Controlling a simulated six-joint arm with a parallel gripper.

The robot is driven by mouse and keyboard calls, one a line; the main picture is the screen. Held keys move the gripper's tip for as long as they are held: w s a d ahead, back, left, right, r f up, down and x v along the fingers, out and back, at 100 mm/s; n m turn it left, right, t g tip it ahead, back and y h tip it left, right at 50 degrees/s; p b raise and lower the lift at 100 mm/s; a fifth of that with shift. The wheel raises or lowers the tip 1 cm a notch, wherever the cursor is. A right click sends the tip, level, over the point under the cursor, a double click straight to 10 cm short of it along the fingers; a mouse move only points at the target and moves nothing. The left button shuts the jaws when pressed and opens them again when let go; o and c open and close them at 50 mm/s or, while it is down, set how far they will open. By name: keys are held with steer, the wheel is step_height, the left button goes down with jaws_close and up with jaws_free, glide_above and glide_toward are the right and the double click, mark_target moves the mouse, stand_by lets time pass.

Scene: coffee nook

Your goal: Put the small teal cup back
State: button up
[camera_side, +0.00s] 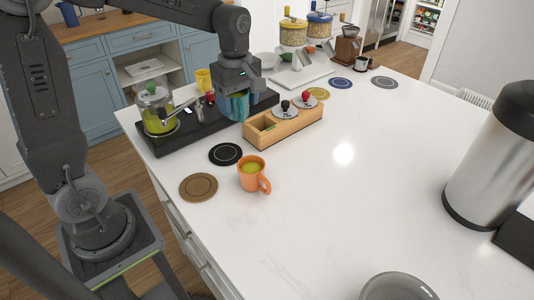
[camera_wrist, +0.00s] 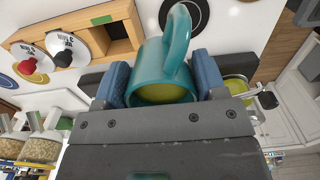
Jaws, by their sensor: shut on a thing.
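The small teal cup (camera_wrist: 160,62) is between the two blue finger pads of my gripper (camera_wrist: 163,78), which is shut on it. Its handle points away from my wrist, and a yellow-green area shows at its near end. In the side view my gripper (camera_side: 238,92) holds the teal cup (camera_side: 232,108) above the right part of the black tray (camera_side: 187,131), just left of the wooden holder (camera_side: 285,127). I cannot tell whether the cup touches anything beneath it.
The wooden holder has an empty slot with a green mark and two knobbed pieces, black and red. A glass jug (camera_side: 156,112) of green liquid stands on the tray. An orange mug (camera_side: 252,174) stands near black (camera_side: 225,154) and brown (camera_side: 198,187) coasters. The counter's middle is clear.

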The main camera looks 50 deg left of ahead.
steer(key=w+d+f, duration=0.1)
steer(key=d+f, duration=0.1)
steer(key=d, duration=0.1)
steer(key=w+d+f, duration=0.1)
steer(key=d+f, duration=0.1)
steer(key=d, duration=0.2)
steer(key=w+d+f, duration=0.1)
steer(key=d+f, duration=0.1)
steer(key=d, duration=0.2)
steer(key=shift+w+f, duration=0.3)
steer(key=shift+f, duration=2.15)
steer(key=shift+f, duration=0.1)
steer(key=o, duration=0.8)
steer(key=shift+o, duration=0.2)
